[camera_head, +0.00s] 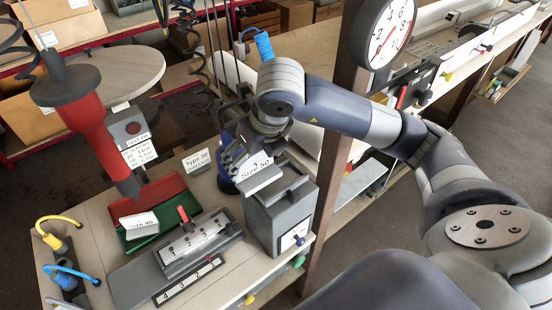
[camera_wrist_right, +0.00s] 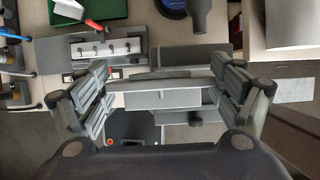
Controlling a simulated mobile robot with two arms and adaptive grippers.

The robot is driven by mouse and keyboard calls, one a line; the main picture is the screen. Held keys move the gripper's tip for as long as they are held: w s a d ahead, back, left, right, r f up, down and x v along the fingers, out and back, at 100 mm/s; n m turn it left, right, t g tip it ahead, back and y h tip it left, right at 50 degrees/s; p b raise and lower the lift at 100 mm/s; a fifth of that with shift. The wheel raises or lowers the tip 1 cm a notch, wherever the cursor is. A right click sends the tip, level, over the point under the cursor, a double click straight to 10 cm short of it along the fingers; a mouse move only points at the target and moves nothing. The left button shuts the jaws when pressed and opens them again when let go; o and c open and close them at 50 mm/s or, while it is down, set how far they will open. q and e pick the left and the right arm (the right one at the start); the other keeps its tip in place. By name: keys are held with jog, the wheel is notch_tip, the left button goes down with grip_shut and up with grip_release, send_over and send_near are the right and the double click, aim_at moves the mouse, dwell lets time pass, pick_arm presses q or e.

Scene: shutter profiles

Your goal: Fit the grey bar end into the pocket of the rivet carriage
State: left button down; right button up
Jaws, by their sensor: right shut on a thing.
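My right gripper (camera_head: 243,158) is at the end of the arm from the right, in the middle of the head view. It is shut on a grey bar (camera_wrist_right: 150,96), which spans between its fingers in the right wrist view. A light plate marked "Size 50" (camera_head: 256,178) shows under the gripper in the head view. A grey slide with a numbered light top and a red lever, which looks like the rivet carriage (camera_head: 196,243), lies left of and below the gripper; it also shows in the right wrist view (camera_wrist_right: 106,48). I cannot make out its pocket. My left gripper is not in view.
A grey box with an open top (camera_head: 283,215) stands close to the right of the gripper, by the bench edge.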

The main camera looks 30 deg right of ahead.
aim_at(273, 164)
jog(key=d, duration=0.4)
jog(key=shift+s+d+f+b, duration=0.15)
jog(key=shift+d+f+b, duration=0.1)
jog(key=shift+d+b, duration=0.15)
jog(key=f, duration=0.1)
jog(key=f+b, duration=0.1)
jog(key=f, duration=0.1)
jog(key=shift+d+f, duration=0.1)
jog(key=shift+d, duration=0.25)
jog(key=shift+f+b, duration=0.2)
jog(key=shift+b, duration=0.1)
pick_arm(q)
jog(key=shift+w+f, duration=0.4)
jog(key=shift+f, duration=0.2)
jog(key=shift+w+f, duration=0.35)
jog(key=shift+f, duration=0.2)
